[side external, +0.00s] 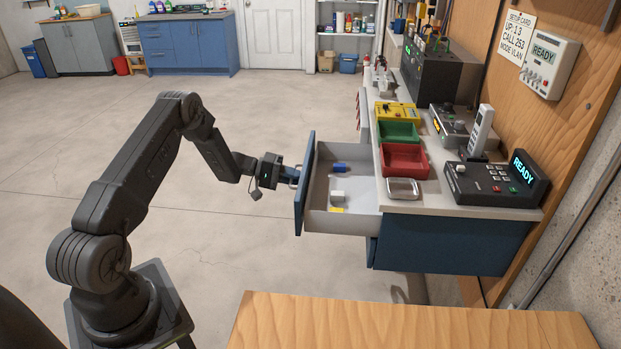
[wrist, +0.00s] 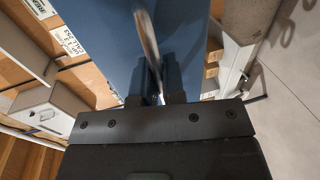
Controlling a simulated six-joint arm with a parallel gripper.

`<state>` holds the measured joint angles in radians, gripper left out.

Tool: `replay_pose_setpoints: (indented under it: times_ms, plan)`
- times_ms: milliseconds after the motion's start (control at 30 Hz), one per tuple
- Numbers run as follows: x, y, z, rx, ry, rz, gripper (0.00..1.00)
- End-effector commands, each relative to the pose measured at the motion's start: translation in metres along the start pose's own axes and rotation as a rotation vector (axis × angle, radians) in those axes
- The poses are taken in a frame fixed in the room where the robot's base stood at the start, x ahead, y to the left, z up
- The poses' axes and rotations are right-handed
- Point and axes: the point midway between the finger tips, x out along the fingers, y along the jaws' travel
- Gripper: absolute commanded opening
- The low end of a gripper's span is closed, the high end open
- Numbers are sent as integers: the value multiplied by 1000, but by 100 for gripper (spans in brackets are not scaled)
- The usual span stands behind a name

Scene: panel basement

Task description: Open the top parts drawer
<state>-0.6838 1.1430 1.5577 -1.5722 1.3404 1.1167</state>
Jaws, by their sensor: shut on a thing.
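The top parts drawer (side external: 345,221) is pulled well out from the blue bench cabinet (side external: 440,243), and its grey inside shows in the side external view. A blue item (side external: 340,168), a small white block (side external: 337,196) and a yellow piece lie in it. My gripper (side external: 288,177) is at the outer side of the blue drawer front (side external: 304,186), shut on the drawer's metal handle. In the wrist view the handle (wrist: 148,45) runs down between my fingers (wrist: 158,98), with the blue front behind it. The exact grip is partly hidden by the gripper body.
On the bench top stand a red bin (side external: 404,160), a green bin (side external: 398,132), a metal dish (side external: 403,188) and a console (side external: 492,184) reading READY. A wooden table (side external: 400,325) is in the foreground.

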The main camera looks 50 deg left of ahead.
Motion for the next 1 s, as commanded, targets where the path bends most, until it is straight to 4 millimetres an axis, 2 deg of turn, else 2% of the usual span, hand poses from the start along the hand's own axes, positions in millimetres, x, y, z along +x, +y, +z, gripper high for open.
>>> replay_pose_setpoints:
  times_ms: [200, 600, 633, 867, 1000]
  plan:
    - [-16, -3, -1, 0, 2, 0, 0]
    - [-18, -3, -1, 1, 2, 0, 0]
    - [-18, -3, -1, 1, 2, 0, 11]
    - [-18, -4, -1, 1, 1, 0, 33]
    - [-18, -4, 0, 1, 1, 0, 33]
